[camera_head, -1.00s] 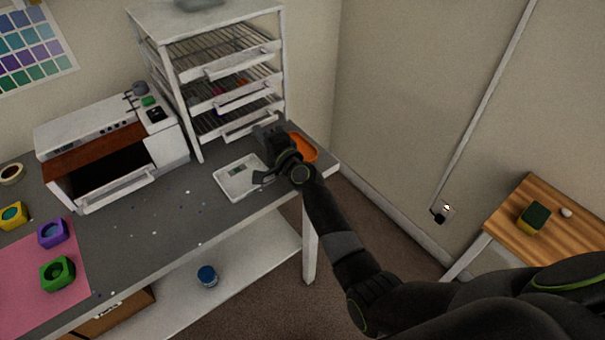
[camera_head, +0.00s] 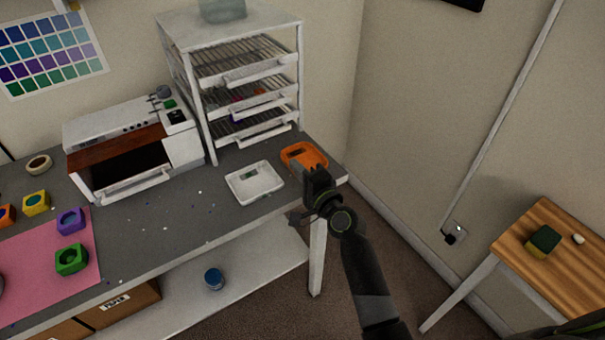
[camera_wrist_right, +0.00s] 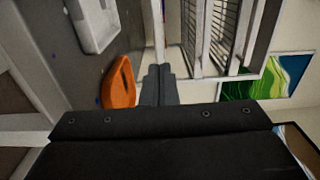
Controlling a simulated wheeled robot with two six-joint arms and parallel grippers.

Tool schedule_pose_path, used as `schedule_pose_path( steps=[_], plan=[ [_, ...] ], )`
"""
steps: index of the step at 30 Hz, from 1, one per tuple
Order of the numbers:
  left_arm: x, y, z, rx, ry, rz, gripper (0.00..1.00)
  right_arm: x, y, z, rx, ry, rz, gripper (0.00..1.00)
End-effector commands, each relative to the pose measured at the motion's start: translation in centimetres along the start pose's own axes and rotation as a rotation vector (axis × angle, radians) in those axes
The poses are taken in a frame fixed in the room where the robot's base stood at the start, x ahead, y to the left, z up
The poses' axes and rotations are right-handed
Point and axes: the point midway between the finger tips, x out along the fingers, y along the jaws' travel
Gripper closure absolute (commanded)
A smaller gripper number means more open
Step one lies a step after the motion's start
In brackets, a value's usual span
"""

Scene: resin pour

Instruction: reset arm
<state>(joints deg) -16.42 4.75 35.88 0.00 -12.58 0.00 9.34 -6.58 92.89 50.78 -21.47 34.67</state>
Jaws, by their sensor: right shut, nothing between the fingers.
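My right gripper (camera_head: 306,217) is at the front right corner of the grey workbench, in front of the orange tray (camera_head: 301,152). In the right wrist view its fingers (camera_wrist_right: 158,84) are together with nothing between them, and the orange tray (camera_wrist_right: 120,84) lies to their left. My right arm reaches up from the bottom of the head view. My left gripper is not in view.
The white scale (camera_head: 272,189) lies beside the orange tray. A white oven with an open front (camera_head: 104,198) and a wire-shelf rack (camera_head: 211,140) stand behind. Coloured moulds sit on a pink mat (camera_head: 28,262). A wooden table (camera_head: 575,270) stands at right.

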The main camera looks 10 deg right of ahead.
Motion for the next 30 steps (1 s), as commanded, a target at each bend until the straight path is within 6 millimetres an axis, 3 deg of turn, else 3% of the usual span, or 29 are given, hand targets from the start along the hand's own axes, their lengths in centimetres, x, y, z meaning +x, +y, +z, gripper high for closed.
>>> schedule_pose_path(
  steps=[7,14,17,20,25,30],
  plan=[
    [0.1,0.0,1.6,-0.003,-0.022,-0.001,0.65,-1.8,0.0,0.0,-0.001,0.000,0.000,1.00],
    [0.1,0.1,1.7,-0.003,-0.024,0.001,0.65,-2.4,0.3,0.0,-0.019,-0.006,0.012,1.00],
    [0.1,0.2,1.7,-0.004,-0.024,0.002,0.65,-4.2,1.5,0.0,-0.113,-0.031,0.069,1.00],
    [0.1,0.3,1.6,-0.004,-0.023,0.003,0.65,-7.9,3.8,-0.1,-0.295,-0.087,0.189,1.00],
    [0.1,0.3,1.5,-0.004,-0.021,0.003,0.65,-17.5,8.6,-0.9,-0.672,-0.227,0.501,1.00],
    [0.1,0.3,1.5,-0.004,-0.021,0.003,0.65,-26.8,11.1,-2.3,-0.929,-0.363,0.794,1.00]
  ],
)
